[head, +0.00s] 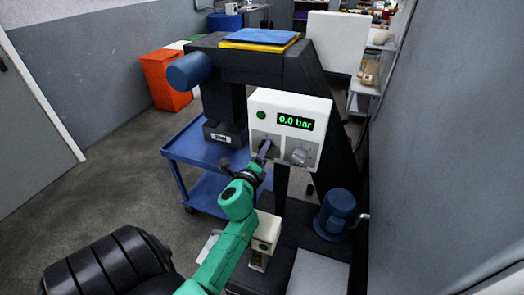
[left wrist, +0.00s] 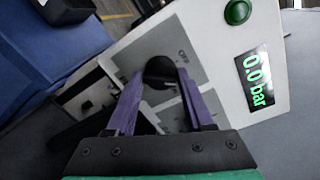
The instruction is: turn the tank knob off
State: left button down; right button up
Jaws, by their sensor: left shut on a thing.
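A white control panel (head: 318,110) on the dark machine has a green lit display (head: 295,122) reading 0.0 bar. My left gripper (head: 264,150), with purple fingers, is at the panel's lower left dial and covers most of it. In the left wrist view the gripper (left wrist: 160,78) is shut on a dark round knob (left wrist: 157,68), one finger on each side. The grey plate around the knob (left wrist: 190,50) carries an OFF label. The knob's exact pointing is hard to tell. My right gripper is not in view.
A second, grey knob (head: 300,155) sits just right of the held one. A green button (head: 262,115) is above. A blue cart (head: 190,150) stands left of the machine, and a blue motor-like unit (head: 337,212) is below right. A grey wall is at the right.

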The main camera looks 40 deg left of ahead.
pick_arm(q)
jog(key=shift+r+n+h+p, duration=0.15)
jog(key=shift+n+p, duration=0.35)
jog(key=shift+n, duration=1.25)
jog(key=shift+n+h+p, duration=0.15)
jog(key=shift+n+p, duration=0.35)
jog(key=shift+n, duration=1.25)
jog(key=shift+c, duration=1.6)
grip_release()
